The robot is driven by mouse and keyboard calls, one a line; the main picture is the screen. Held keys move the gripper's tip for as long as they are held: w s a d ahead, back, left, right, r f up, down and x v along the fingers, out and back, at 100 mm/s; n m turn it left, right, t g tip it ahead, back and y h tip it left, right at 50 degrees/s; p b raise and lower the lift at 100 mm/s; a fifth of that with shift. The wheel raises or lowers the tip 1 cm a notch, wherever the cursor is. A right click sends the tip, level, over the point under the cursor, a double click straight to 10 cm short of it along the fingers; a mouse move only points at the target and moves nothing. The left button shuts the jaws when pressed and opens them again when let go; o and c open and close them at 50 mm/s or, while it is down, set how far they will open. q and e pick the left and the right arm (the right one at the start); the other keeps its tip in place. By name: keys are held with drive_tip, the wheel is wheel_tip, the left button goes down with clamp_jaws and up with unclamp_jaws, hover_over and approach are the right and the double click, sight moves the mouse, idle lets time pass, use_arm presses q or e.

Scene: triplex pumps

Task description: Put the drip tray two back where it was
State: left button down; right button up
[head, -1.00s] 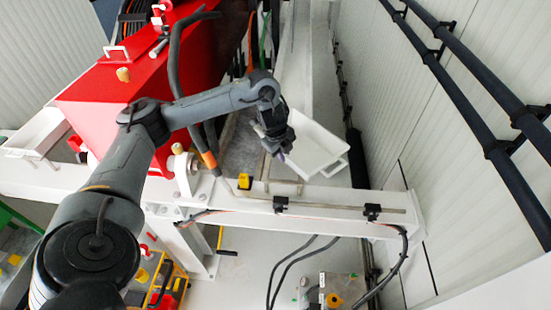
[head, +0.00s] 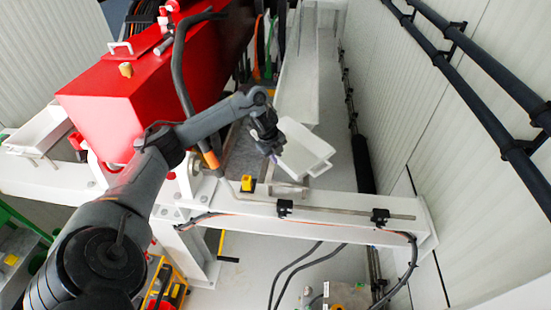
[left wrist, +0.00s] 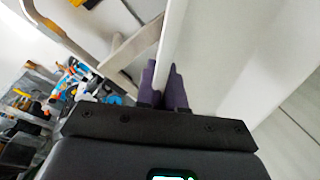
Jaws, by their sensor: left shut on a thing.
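A white drip tray (head: 306,150) is held by my left gripper (head: 272,148) in the head view, at the right of the red pump housing. The tray hangs tilted above the white cross beam's far side. In the left wrist view the purple fingers (left wrist: 164,84) are shut on the tray's thin white wall (left wrist: 172,45). Another white tray (head: 38,136) sits at the far left beside the red housing. I cannot tell from its look which numbered tray is which. My right gripper is not in view.
A long white channel (head: 299,88) lies behind the tray. Dark pipes (head: 480,105) line the right wall.

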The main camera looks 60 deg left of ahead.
use_arm(q)
drive_tip(key=shift+f, duration=0.15)
drive_tip(key=shift+f, duration=0.45)
drive_tip(key=c, duration=1.3)
unclamp_jaws()
drive_tip(key=shift+o, duration=0.2)
